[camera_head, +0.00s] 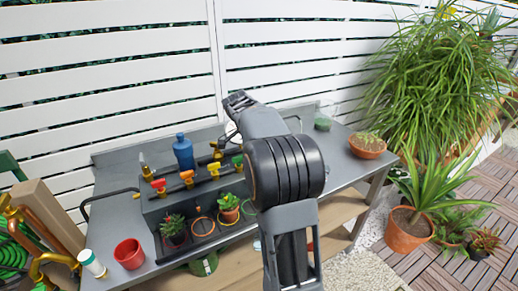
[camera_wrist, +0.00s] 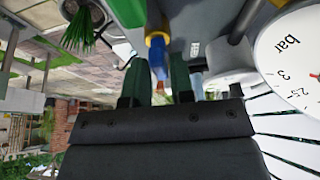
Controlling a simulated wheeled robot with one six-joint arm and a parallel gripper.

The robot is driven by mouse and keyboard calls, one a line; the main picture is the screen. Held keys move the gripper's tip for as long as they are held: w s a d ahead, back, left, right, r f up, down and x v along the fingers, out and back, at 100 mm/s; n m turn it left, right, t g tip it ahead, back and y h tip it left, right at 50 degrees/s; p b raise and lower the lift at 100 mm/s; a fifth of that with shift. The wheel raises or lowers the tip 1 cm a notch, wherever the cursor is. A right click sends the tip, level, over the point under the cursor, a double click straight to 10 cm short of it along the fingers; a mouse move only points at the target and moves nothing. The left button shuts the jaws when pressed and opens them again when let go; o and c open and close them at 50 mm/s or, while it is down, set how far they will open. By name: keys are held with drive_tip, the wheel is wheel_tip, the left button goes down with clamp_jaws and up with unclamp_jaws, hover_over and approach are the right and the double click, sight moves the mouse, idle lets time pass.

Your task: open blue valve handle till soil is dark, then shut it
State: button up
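The blue valve handle (camera_wrist: 157,58) shows in the wrist view, by a yellow-orange part. My gripper (camera_wrist: 158,76) has its two green fingers apart, one on each side of the handle's lower end in the picture. I cannot tell whether they touch it. In the head view my arm hides the blue handle and the fingertips. Red (camera_head: 158,184), orange (camera_head: 187,176) and green (camera_head: 238,160) valve handles stand in a row there. Below them are a soil-filled pot (camera_head: 203,227) and potted plants (camera_head: 228,207). The soil below the blue valve is not clearly visible.
A white pressure gauge (camera_wrist: 295,58) is close on the right in the wrist view. A blue bottle (camera_head: 184,152) stands behind the valves. A red cup (camera_head: 129,254) and a white-and-teal bottle (camera_head: 91,263) stand at the table's left. A terracotta bowl (camera_head: 367,146) stands at its right.

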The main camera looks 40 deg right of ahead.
drive_tip(key=shift+o, duration=1.4)
drive_tip(key=p+v, duration=0.2)
drive_tip(key=v, duration=1.1)
drive_tip(key=shift+r, duration=0.45)
